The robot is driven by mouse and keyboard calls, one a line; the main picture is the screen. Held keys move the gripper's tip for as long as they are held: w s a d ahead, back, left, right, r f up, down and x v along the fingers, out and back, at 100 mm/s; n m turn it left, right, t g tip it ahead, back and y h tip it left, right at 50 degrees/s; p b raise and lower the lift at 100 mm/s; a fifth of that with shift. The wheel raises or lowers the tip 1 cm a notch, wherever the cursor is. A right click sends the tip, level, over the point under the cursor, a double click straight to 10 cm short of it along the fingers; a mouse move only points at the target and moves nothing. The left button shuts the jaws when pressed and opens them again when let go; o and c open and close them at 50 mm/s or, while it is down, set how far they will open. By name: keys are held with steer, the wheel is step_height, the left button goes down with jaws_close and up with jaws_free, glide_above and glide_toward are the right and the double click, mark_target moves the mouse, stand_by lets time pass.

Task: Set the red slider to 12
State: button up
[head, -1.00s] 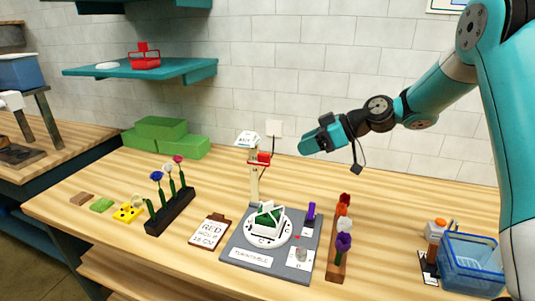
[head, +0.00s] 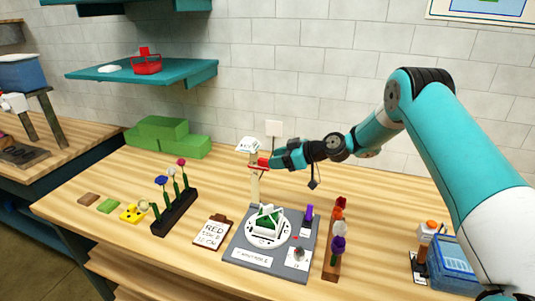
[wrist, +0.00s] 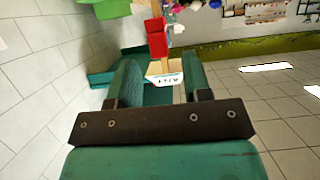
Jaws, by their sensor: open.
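The red slider (head: 262,163) sits on the upper part of an upright pale post (head: 255,188) behind the turntable board. In the wrist view the red slider (wrist: 157,38) lies ahead of my fingers, roughly in line with the gap between them. My gripper (head: 274,162) is open and empty, at the slider's right side and at about its height. It also shows in the wrist view (wrist: 161,68). I cannot tell whether the fingers touch the slider. The post's scale marks are too small to read. A white sign (head: 248,145) tops the post.
A clipboard card (head: 212,232) reading "RED" lies left of the turntable board (head: 240,256). Flower racks stand left (head: 174,213) and right (head: 331,262). A blue basket (head: 452,265) is at the right. Green blocks (head: 165,139) lie at the back left.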

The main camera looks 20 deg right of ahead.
steer(key=shift+p+x, duration=0.45)
steer(key=shift+x, duration=1.5)
steer(key=shift+f, duration=0.1)
jaws_close()
